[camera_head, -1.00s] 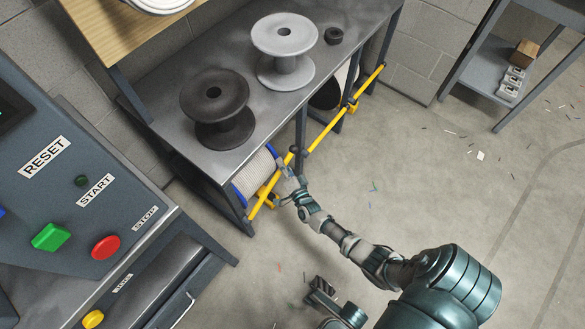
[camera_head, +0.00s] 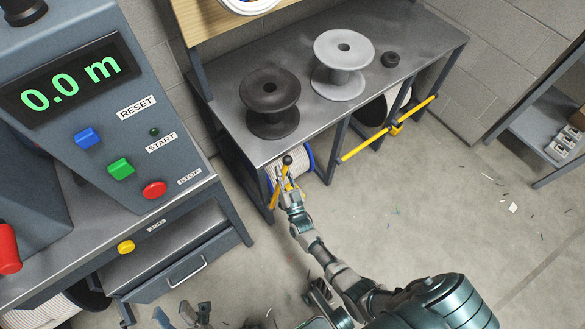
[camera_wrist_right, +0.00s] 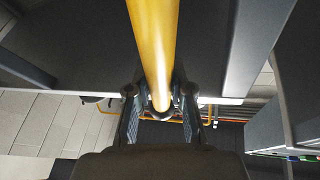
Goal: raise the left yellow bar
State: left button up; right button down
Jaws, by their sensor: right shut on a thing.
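The left yellow bar (camera_head: 274,199) is below the front edge of the spool table in the head view. In the right wrist view the bar (camera_wrist_right: 153,45) runs from the top middle down between the fingers of my right gripper (camera_wrist_right: 160,108). My left gripper (camera_head: 196,313) is low in the head view, its two fingers apart and empty, away from the bar.
The right yellow bar (camera_head: 370,143) lies across the table's front. A white-wound spool (camera_head: 296,160) with blue rims sits behind the left bar. Black (camera_head: 270,122) and grey (camera_head: 338,82) spools stand on the tabletop. A button console (camera_head: 110,125) is at left. The right floor is mostly clear.

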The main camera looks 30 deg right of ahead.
jog(key=shift+s+a+f+n+y, duration=0.15)
jog(key=shift+a+n, duration=0.05)
jog(key=shift+a, duration=0.2)
jog(key=shift+s+a+f+n+y, duration=0.1)
jog(key=shift+a+f+n+y, duration=0.1)
jog(key=shift+a, duration=0.15)
jog(key=c, duration=1)
grip_release()
jog(key=shift+c, duration=0.2)
jog(key=shift+r, duration=0.2)
jog(key=shift+w, duration=0.1)
jog(key=shift+s, duration=0.35)
jog(key=v, duration=1.1)
jog(key=shift+s+f, duration=0.15)
jog(key=shift+f, duration=0.15)
